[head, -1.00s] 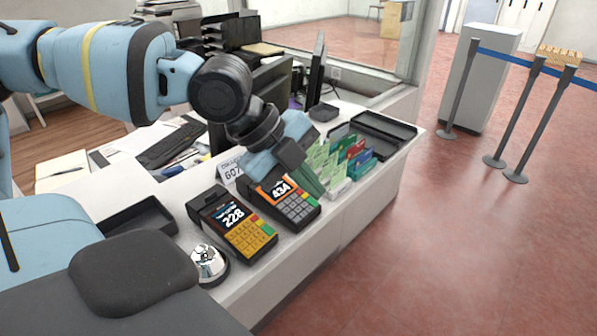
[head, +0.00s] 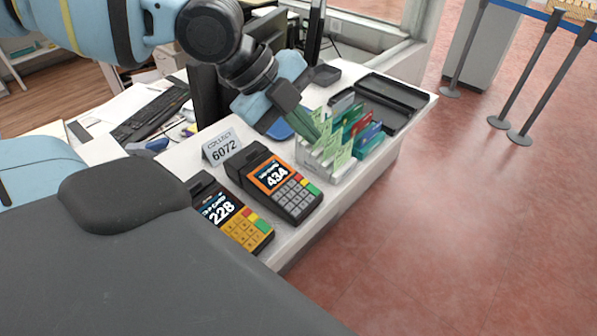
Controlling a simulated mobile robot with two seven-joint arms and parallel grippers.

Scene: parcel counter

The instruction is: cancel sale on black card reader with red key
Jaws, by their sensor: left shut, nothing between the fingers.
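Two dark card readers stand side by side on the white counter. The right one (head: 275,183) has a black body, grey number keys and an orange-framed screen reading 434. Its red key (head: 297,177) is at the upper right of the keypad, above yellow and green keys. The left reader (head: 228,214) has a yellow keypad, reads 228, and also has a red key (head: 247,212); my own body partly covers it. My left gripper (head: 311,132) is shut and empty, above and behind the 434 reader, overlapping the card rack in the picture. My right gripper is not in view.
A card rack (head: 328,175) with green, red and blue cards stands right of the readers. A black tray (head: 392,100) lies farther right. A sign (head: 222,148) reading 6072 stands behind the 434 reader. A keyboard (head: 152,112) lies at the left.

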